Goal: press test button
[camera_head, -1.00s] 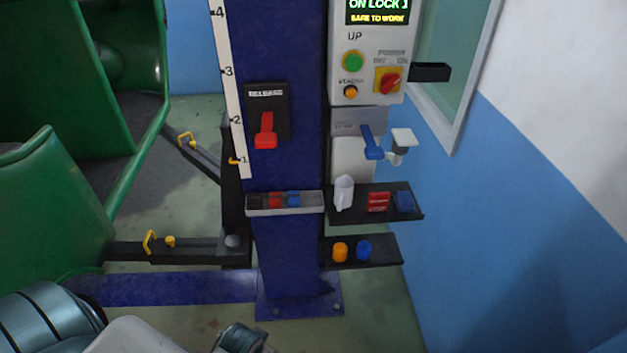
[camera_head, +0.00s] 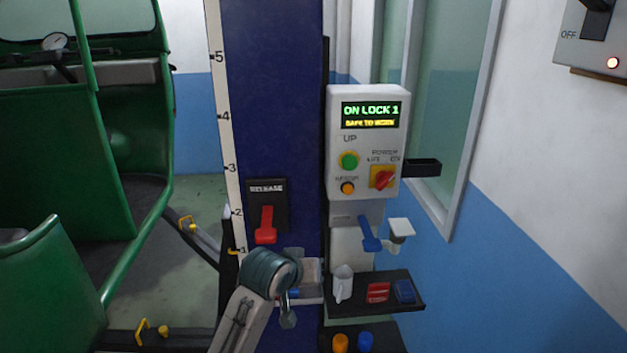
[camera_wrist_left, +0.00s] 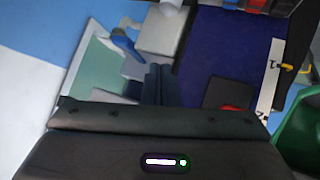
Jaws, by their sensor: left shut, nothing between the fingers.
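The light grey control box (camera_head: 340,185) hangs on the right of the blue column (camera_head: 270,120) in the head view. Its screen (camera_head: 371,115) reads ON LOCK 1. A green button (camera_head: 348,160) labelled UP sits above a smaller orange button (camera_head: 347,188) whose label is too blurred to read. A red rotary power switch (camera_head: 383,179) is to their right. My left arm reaches up in front of the column, its wrist below and left of the box. In the left wrist view my left gripper (camera_wrist_left: 159,84) is shut and empty, apart from the buttons.
A red lever (camera_head: 266,224) on a RELEASE plate is left of the box. A blue-levered dispenser (camera_head: 370,236) and a shelf (camera_head: 400,300) with a white mug (camera_head: 343,284) are below it. A black bracket (camera_head: 423,168) juts out right. The green rickshaw (camera_head: 70,150) stands left.

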